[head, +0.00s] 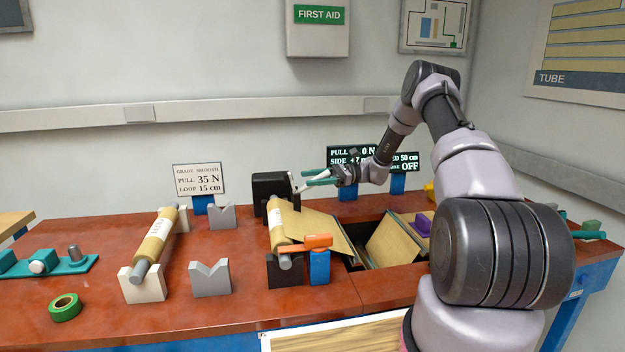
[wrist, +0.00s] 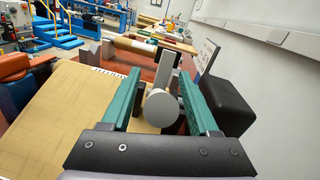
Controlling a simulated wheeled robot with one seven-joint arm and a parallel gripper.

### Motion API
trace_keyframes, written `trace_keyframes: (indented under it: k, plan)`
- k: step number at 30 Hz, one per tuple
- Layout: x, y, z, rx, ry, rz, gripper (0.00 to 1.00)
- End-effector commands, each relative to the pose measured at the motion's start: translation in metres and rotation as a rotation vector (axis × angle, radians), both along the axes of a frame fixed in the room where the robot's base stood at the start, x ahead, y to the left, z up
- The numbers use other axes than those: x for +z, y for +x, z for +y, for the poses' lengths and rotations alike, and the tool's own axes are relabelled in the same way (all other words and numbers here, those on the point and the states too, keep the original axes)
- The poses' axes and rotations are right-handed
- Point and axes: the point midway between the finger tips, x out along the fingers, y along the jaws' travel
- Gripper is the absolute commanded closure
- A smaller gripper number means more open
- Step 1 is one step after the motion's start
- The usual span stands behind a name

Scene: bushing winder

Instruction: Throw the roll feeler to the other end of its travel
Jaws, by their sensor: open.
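My gripper (head: 316,179) is open at the back of the bench, beside the black block (head: 271,186) at the winder's far end. In the wrist view its two green fingers (wrist: 159,82) stand on either side of a pale grey lever (wrist: 166,72) with a round knob (wrist: 161,109), which looks like the roll feeler. I cannot tell whether the fingers touch it. In the head view the lever (head: 291,182) is small and stands near the fingertips. The paper roll (head: 278,222) lies in front of the black block, with brown paper running right from it.
An orange handle (head: 305,243) lies across a blue post (head: 319,267) at the roll's near end. Another roll (head: 158,237) rests on V-blocks to the left. Display boards (head: 345,158) stand behind my gripper. An opening in the bench lies to the right.

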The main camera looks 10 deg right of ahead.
Motion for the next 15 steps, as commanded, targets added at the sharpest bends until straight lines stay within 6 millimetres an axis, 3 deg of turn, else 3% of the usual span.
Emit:
trace_keyframes:
  k: [1, 6, 15]
  plan:
    - [0.0, 0.0, -0.0001, 0.0, 0.0, 0.0, 0.39]
    - [-0.0001, 0.0, -0.0002, 0.0, 0.0, 0.0, 1.0]
    - [-0.0001, 0.0001, -0.0003, 0.0, 0.0, 0.0, 1.0]
